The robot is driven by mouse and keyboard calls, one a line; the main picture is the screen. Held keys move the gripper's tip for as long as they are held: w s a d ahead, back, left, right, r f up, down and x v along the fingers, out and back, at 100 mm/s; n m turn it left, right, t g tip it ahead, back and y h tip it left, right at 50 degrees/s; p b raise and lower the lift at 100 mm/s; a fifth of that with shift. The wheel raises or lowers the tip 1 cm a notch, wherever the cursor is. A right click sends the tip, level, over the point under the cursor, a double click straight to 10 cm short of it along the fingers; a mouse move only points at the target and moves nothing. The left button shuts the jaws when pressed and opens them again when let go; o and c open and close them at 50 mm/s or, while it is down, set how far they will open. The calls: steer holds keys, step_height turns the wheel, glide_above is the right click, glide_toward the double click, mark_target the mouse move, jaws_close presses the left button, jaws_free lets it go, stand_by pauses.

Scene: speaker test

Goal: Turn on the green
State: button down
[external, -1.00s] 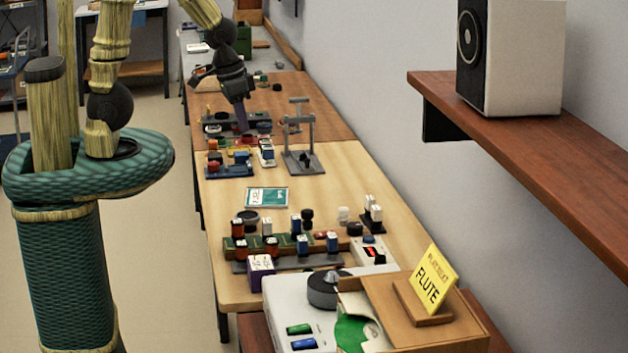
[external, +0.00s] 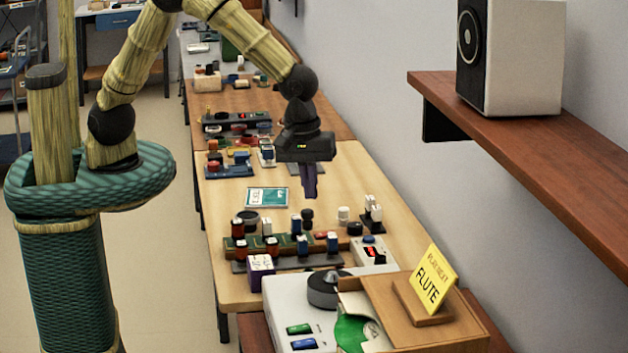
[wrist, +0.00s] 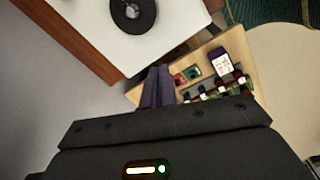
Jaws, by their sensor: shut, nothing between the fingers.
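A green button (external: 300,328) sits on the front of a white device (external: 280,296), beside a blue button (external: 304,343). The device has a round dark knob (external: 324,290). A partly covered green shape (external: 352,334) shows beside it under a wooden box. My gripper (external: 310,194) hangs above the light wooden table, behind the row of small blocks and well apart from the green button. Its purple fingers point down, pressed together and empty. They also show in the wrist view (wrist: 157,72).
Several small coloured blocks stand on a green-and-brown rack (external: 270,244). A purple box (external: 261,270), a teal card (external: 267,197) and a small panel with a red display (external: 372,254) are near. A shelf (external: 540,160) with a speaker (external: 520,60) juts out at right.

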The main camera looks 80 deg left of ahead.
steer(key=s+d+f+n, duration=0.2)
steer(key=s+d+n, duration=0.1)
steer(key=d, duration=0.7)
steer(key=n+b, duration=0.1)
steer(key=n, duration=0.1)
glide_above(305, 326)
steer(key=s, duration=0.2)
steer(key=shift+s+f, duration=0.15)
steer(key=shift+f, duration=0.8)
steer(key=f+p, duration=0.1)
steer(key=f, duration=0.3)
steer(key=w+f+p, duration=0.1)
steer(key=f, duration=0.4)
steer(key=w+f+p, duration=0.1)
steer(key=f, duration=0.4)
steer(key=shift+p, duration=0.35)
